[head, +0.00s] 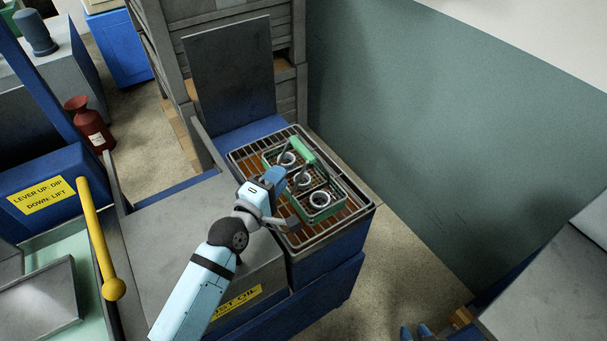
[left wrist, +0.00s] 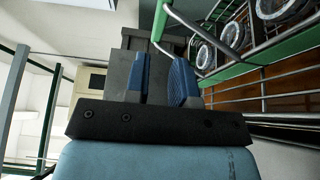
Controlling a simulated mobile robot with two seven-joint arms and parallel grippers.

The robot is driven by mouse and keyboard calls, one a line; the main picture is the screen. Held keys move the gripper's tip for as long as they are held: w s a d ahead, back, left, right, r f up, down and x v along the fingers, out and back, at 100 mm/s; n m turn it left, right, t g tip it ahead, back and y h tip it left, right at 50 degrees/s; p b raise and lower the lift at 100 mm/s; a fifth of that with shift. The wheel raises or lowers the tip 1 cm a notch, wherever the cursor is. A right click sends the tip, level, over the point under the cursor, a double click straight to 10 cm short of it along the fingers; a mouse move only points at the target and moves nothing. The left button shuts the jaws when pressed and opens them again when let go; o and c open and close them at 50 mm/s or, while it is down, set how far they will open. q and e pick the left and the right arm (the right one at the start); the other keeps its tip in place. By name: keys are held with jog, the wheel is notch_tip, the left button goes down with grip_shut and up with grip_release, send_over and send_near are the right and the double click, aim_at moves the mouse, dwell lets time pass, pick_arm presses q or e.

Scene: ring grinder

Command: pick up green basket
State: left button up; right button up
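The green basket (head: 341,206) sits on a wire rack in the blue station, with its green handle (head: 300,148) standing up over it. It holds three metal rings (head: 320,199). My left gripper (head: 276,178) is at the basket's left side, apart from the handle in the head view. In the left wrist view its two blue fingers (left wrist: 162,82) are spread with nothing between them, and the basket's green rim (left wrist: 268,50) is at upper right.
The wire rack (head: 246,155) has raised metal edges around the basket. A grey upright panel (head: 230,75) stands behind it, and a green-grey wall (head: 430,130) is to the right. A yellow lever (head: 97,235) and a red bottle (head: 89,126) are at left.

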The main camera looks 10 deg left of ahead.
aim_at(300, 152)
pick_arm(q)
jog(key=p+x, duration=0.1)
jog(key=x, duration=0.8)
grip_shut()
pick_arm(e)
jog(key=shift+w+d+r, duration=0.1)
jog(key=shift+w+r, duration=0.1)
jog(key=shift+r, duration=0.3)
jog(key=shift+w+d+r, duration=0.1)
jog(key=shift+w+r, duration=0.05)
jog(key=shift+r, duration=0.3)
